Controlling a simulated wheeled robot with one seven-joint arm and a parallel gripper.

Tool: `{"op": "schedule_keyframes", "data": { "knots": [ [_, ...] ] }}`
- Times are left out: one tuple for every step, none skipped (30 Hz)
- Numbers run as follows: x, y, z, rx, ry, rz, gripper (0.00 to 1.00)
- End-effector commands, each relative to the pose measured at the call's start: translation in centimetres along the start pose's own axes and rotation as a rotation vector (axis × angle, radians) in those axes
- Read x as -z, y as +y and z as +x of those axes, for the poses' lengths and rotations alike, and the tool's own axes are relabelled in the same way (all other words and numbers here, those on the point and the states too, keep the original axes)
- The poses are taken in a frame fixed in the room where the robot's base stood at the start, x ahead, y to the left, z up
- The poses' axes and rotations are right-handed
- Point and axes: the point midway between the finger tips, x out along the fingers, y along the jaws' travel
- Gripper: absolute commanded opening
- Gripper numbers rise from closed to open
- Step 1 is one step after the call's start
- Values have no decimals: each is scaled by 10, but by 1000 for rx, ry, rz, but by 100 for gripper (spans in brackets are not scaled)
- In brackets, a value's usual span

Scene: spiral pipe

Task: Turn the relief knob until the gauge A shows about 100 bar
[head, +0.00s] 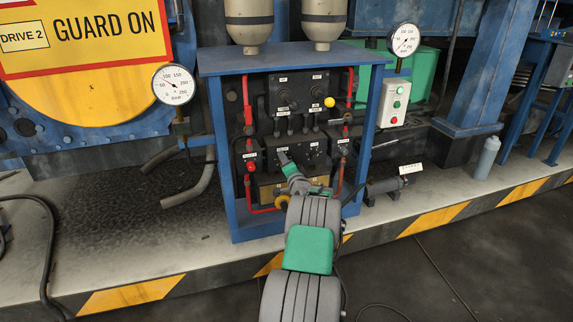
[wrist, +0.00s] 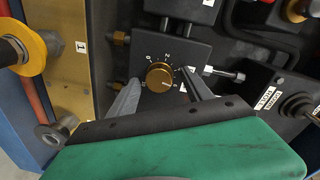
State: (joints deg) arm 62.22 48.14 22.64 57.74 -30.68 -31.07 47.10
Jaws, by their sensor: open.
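A round brass knob (wrist: 160,77) sits on a dark block with a marked dial around it; I cannot read whether it is named relief. My gripper (wrist: 161,86) is open, with one grey finger on each side of this knob. I cannot tell if the fingers touch it. In the head view my gripper (head: 283,157) is at the lower dark block inside the blue frame and hides the knob. A white gauge (head: 173,84) stands left of the frame and another gauge (head: 403,39) right of it. Which is gauge A, and their exact readings, I cannot make out.
The blue frame (head: 222,160) surrounds the valve blocks. A yellow ball handle (head: 329,102) and a red knob (head: 251,167) stick out nearby. In the wrist view a yellow-ringed fitting (wrist: 30,48) is at left and a metal stem (wrist: 225,73) right of the knob.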

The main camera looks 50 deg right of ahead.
Motion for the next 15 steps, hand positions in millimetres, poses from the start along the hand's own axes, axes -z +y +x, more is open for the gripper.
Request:
{"op": "schedule_keyframes", "data": {
  "knots": [
    [0,0,0,0,0,0,58],
    [0,0,-1,0,0,0,58],
    [1,-1,-4,-1,0,0,58],
    [1,-1,-7,-2,0,0,58],
    [2,-2,-12,-3,0,0,58],
    [3,-3,-19,-2,1,1,58],
    [3,-3,-25,-3,1,1,58],
    [3,-4,-32,-3,2,2,58],
    [3,-3,-40,-3,1,1,58],
    [3,-3,-47,-3,1,2,58],
    [3,-3,-53,-3,2,2,58],
    [3,-2,-60,-3,1,2,58],
    [3,-2,-65,-3,1,1,58],
    [2,-1,-69,-3,1,1,58],
    [2,-1,-74,-2,1,1,58]
  ]
}}
